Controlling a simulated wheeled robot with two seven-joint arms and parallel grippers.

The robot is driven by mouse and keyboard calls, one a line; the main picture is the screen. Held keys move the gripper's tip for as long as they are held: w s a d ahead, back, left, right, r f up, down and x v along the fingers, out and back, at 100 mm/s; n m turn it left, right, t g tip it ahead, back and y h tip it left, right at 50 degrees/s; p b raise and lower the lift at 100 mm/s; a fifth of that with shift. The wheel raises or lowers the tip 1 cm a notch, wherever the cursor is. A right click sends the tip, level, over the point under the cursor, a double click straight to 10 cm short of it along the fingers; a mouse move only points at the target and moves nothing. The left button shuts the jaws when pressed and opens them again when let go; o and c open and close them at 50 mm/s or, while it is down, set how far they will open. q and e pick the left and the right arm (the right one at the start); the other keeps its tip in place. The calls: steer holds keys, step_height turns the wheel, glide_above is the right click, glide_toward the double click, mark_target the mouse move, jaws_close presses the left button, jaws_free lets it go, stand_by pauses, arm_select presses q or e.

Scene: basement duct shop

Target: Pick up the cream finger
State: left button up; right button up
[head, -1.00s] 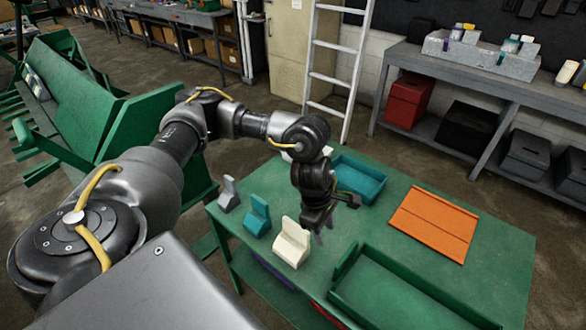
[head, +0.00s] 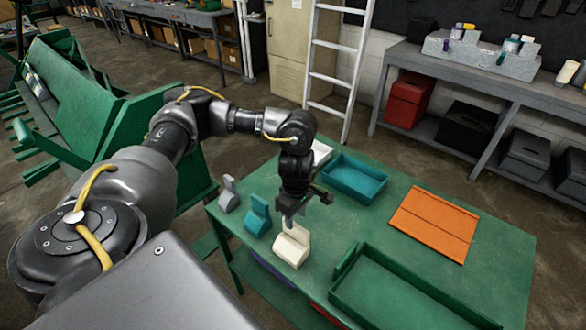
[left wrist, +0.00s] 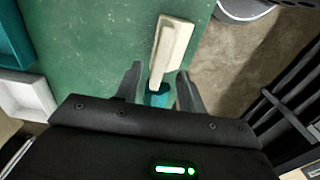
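The cream finger (head: 291,248), a stepped block with a wide base and a narrower upper part, stands upright near the front edge of the green table. In the left wrist view the cream finger (left wrist: 172,45) lies beyond my fingertips, its lower end reaching into the gap between them. My left gripper (head: 291,220) is just above and behind it, pointing down. In the left wrist view this gripper (left wrist: 159,74) has its fingers apart, with nothing gripped. I cannot tell if they touch the finger. My right gripper is not in view.
A teal finger (head: 257,215) and a grey finger (head: 228,196) stand left of the cream one. A teal tray (head: 377,193), an orange panel (head: 436,220) and a green tray (head: 400,300) lie to the right. The table (head: 345,232) is bare between them.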

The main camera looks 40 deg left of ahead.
mark_target(296, 224)
arm_select(q)
steer(key=shift+f, duration=0.1)
step_height(296, 224, down, 4)
steer(key=shift+f+p, duration=0.1)
steer(key=shift+p, duration=0.95)
steer(key=shift+f, duration=0.4)
jaws_close()
